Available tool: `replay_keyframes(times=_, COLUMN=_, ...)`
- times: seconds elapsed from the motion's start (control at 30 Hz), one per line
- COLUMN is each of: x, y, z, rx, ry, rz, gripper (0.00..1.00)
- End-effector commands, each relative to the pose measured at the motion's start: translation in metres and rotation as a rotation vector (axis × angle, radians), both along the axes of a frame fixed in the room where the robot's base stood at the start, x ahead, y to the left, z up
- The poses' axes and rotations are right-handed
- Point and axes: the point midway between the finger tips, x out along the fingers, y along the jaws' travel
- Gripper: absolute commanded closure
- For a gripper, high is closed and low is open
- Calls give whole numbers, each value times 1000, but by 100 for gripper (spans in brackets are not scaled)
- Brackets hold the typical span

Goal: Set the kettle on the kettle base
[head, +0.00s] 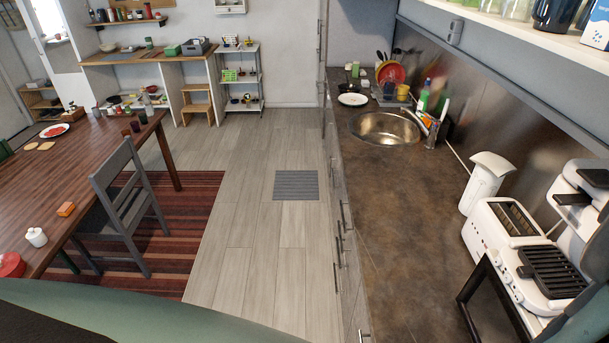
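A tall white vessel (484,184) stands upright on the right-hand counter, behind the white toaster. It looks like the kettle, but I cannot be sure. A thin cord reaches it from the wall side. I cannot make out a separate kettle base beneath or beside it. My gripper is not in view.
The counter (405,225) is clear between the sink (385,127) and the toaster (509,218). A white appliance (585,190) with dark handles stands at right. The table (85,165) and chair (125,205) are left, with open floor (265,240) between.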

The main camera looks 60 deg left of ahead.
Motion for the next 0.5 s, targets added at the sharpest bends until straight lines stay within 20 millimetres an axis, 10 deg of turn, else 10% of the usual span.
replay_keyframes(times=0.5, x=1, y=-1, z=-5, rx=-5, ry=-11, rz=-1, gripper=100)
